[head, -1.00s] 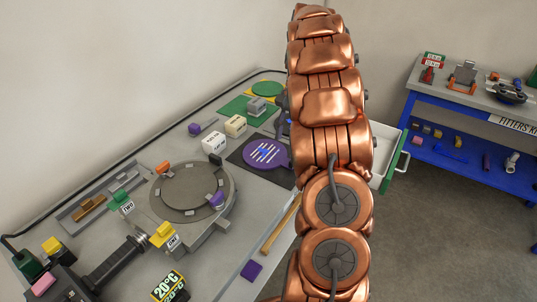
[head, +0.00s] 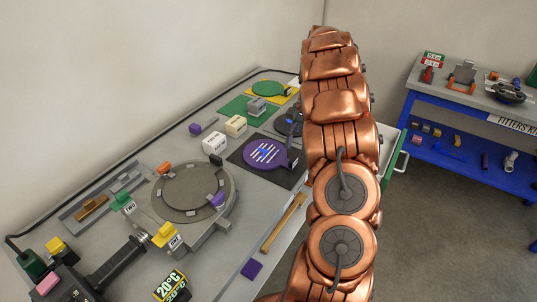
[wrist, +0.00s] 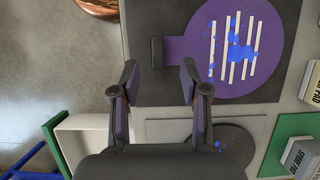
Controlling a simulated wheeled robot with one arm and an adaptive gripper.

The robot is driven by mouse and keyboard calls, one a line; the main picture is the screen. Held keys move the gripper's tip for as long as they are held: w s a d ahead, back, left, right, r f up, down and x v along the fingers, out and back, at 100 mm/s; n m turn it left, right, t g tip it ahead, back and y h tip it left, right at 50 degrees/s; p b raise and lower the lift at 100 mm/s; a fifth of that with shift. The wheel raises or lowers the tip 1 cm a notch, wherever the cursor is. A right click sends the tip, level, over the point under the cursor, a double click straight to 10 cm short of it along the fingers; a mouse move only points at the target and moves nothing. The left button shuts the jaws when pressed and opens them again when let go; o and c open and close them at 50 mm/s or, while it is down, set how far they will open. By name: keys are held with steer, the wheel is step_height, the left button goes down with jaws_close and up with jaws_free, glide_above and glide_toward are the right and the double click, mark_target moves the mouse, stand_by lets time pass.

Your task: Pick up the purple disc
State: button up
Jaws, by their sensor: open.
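The purple disc (head: 265,152) lies flat on a dark mat (head: 238,160), with white stripes and blue spots on its face and a short handle toward the right. In the wrist view the disc (wrist: 268,75) is at upper right. Its purple handle (wrist: 180,50) runs left to a dark end block (wrist: 156,52). My gripper (wrist: 160,80) is open and empty, its two fingers spread just below the handle in the picture and apart from the disc. In the head view my arm hides the gripper.
A dark disc with blue spots (wrist: 235,150) lies beside the mat. An open white drawer (wrist: 90,135) sticks out at the bench edge. White blocks (head: 214,143) stand beside the mat. A round grey fixture (head: 190,190) and a wooden stick (head: 284,222) are nearer.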

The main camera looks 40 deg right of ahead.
mark_target(294, 159)
steer(key=shift+s+a+f+p, duration=0.15)
steer(key=shift+a+f+p, duration=0.1)
steer(key=shift+f, duration=0.1)
steer(key=shift+s+a+f+p, duration=0.1)
steer(key=shift+s+f+p, duration=0.1)
steer(key=shift+f, duration=0.1)
steer(key=shift+p+x, duration=0.35)
steer(key=shift+x, duration=1.05)
steer(key=shift+w, duration=0.1)
steer(key=shift+c, duration=0.2)
jaws_close()
